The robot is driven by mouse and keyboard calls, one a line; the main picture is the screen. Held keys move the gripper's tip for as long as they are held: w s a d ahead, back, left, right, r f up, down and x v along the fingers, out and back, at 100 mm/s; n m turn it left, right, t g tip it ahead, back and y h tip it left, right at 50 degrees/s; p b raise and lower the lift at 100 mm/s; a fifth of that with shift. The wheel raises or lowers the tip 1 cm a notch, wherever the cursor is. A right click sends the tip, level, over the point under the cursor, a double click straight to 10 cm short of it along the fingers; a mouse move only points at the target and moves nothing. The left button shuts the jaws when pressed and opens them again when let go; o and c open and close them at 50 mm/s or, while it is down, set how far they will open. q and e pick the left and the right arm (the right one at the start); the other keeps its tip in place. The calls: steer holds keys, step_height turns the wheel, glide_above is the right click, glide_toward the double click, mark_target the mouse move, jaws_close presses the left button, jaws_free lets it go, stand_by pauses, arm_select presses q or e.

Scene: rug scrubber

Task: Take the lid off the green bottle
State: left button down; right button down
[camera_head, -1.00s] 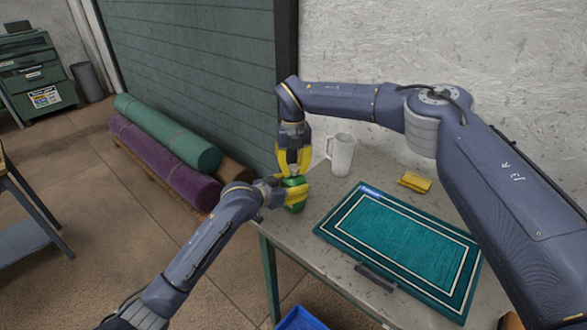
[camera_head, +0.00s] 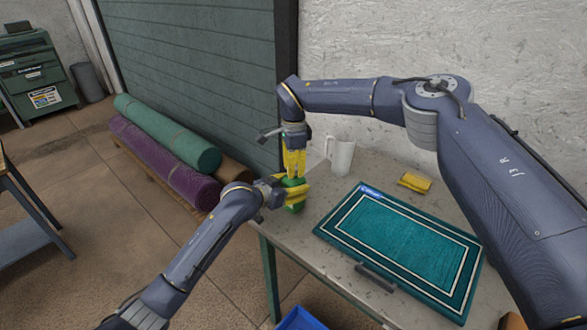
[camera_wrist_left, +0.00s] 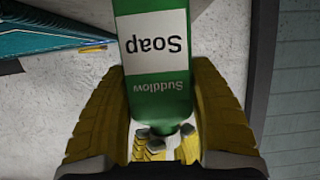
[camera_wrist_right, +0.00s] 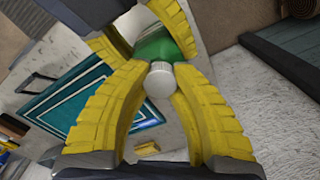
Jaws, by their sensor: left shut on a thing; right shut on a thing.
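The green bottle (camera_head: 295,208) stands at the left end of the table. My left gripper (camera_head: 292,191) is shut around its upper part from the left. My right gripper (camera_head: 294,172) points straight down over the bottle, shut on the lid. In the right wrist view the lid (camera_wrist_right: 160,80) is round and white, between my yellow fingers, with the green bottle right behind it. I cannot tell whether there is any gap between lid and bottle.
A clear mug (camera_head: 342,157) stands close to the right of my right gripper. A teal rug (camera_head: 400,240) covers much of the table (camera_head: 300,245). A yellow block (camera_head: 415,182) lies near the back wall. A dark handled tool (camera_head: 375,277) lies by the rug's front edge.

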arm_select(q)
steer(key=shift+f, duration=0.1)
arm_select(e)
steer(key=n, duration=0.7)
steer(key=shift+r, duration=0.25)
stand_by(0.4)
steer(key=shift+r, duration=0.75)
steer(key=shift+r, duration=0.15)
steer(key=shift+r, duration=2)
arm_select(q)
steer(key=shift+c, duration=2.2)
jaws_free()
steer(key=shift+o, duration=0.2)
